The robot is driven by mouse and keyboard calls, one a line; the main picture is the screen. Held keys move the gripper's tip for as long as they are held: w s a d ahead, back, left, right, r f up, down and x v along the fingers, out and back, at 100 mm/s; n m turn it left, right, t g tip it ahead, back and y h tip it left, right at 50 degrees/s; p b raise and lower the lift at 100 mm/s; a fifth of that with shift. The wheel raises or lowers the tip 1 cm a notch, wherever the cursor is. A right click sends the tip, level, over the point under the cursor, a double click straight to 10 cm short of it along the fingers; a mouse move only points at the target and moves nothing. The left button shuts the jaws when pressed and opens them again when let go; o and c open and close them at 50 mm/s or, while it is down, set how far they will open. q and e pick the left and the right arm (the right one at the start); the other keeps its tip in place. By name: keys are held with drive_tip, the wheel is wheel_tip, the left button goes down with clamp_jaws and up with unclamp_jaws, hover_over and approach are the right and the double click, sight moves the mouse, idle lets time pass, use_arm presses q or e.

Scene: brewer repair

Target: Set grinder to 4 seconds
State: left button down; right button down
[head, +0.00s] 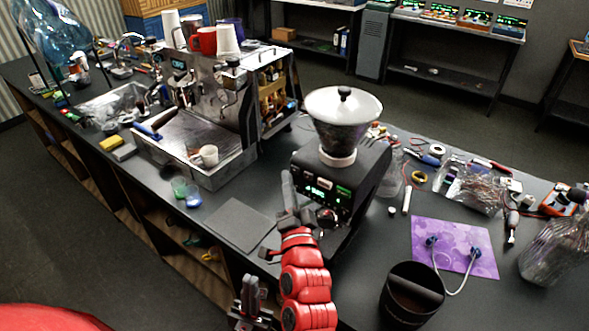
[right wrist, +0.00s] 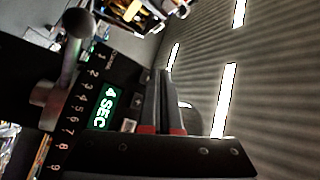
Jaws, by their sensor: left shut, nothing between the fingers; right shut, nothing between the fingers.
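The black grinder (head: 328,185) stands on the counter with a clear hopper and white lid. Its lit green display (right wrist: 104,107) reads "4 SEC" in the right wrist view. A small button marked plus (right wrist: 137,99) sits beside the display, close to my fingers in the picture. My right gripper (head: 287,187) is shut and empty in front of the grinder's face; its fingers also show in the right wrist view (right wrist: 163,75). I cannot tell whether they touch the panel. My left gripper (head: 250,290) is shut and empty, low in front of the counter.
A lever with a round knob (right wrist: 76,23) and a scale of numbers are beside the display. The espresso machine (head: 215,110) stands left of the grinder. A dark mat (head: 240,224) lies before it. A black bin (head: 411,295) and purple cloth (head: 470,236) are at right.

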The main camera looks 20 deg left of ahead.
drive_tip(key=shift+s+a+p, duration=0.2)
drive_tip(key=shift+s+p, duration=0.15)
drive_tip(key=shift+p, duration=0.1)
drive_tip(key=s+p, duration=0.1)
drive_tip(key=s, duration=0.1)
drive_tip(key=s+a+p, duration=0.1)
drive_tip(key=s, duration=0.1)
drive_tip(key=shift+a, duration=0.15)
idle(0.5)
